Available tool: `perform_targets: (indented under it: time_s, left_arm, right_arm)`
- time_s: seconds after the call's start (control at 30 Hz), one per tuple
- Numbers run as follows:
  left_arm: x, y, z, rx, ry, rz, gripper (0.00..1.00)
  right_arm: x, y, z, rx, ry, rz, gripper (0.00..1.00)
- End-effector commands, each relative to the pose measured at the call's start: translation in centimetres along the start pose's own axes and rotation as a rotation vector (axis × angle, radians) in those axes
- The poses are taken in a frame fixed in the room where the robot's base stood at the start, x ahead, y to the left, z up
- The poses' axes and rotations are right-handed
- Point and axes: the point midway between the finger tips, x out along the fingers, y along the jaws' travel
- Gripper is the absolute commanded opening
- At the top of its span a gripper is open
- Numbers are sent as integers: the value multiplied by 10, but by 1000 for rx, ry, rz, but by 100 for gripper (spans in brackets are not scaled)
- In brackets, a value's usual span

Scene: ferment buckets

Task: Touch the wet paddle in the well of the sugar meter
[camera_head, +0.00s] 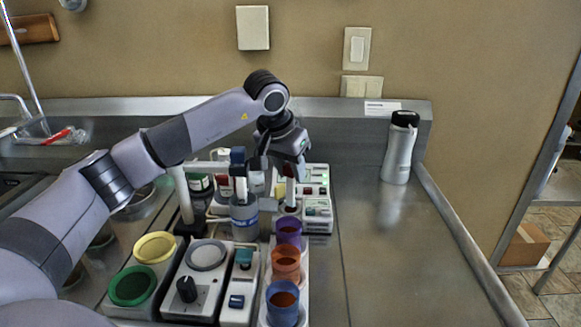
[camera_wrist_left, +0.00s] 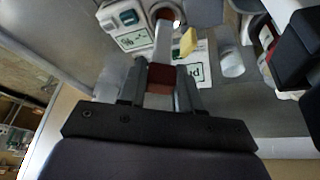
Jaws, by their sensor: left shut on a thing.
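My left gripper (camera_head: 287,160) points down over the back of the bench, and its fingers (camera_wrist_left: 160,98) are shut on the red-brown grip of a paddle (camera_wrist_left: 160,75). The paddle's white shaft (camera_head: 290,190) hangs below the gripper in the head view. Its lower end is at a small round dark well (camera_wrist_left: 165,14) beside a white meter with a green display (camera_wrist_left: 128,18). The white meter (camera_head: 318,208) also shows in the head view, just right of the paddle. I cannot tell whether the tip touches the well. My right gripper is not in view.
Purple (camera_head: 288,229), orange (camera_head: 286,262) and blue (camera_head: 283,302) cups stand in a row in front. A yellow block (camera_wrist_left: 188,41) is close to the shaft. The bench right of the meter is clear up to a flask (camera_head: 399,150).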

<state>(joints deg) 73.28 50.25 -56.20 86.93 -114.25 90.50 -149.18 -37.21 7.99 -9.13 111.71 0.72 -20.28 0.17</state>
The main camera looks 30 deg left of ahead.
Motion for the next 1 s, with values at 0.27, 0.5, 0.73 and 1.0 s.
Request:
perform_targets:
  time_s: [0.27, 0.5, 0.73, 1.0]
  left_arm:
    - [1, 0, 0, 0, 0, 0, 5]
    - [4, 0, 2, 0, 0, 0, 5]
    - [6, 0, 3, 0, 0, 0, 5]
    - [9, 0, 4, 0, 0, 0, 5]
  right_arm:
    - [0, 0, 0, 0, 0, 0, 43]
    - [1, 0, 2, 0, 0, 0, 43]
    - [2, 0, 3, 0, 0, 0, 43]
    - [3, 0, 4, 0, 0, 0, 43]
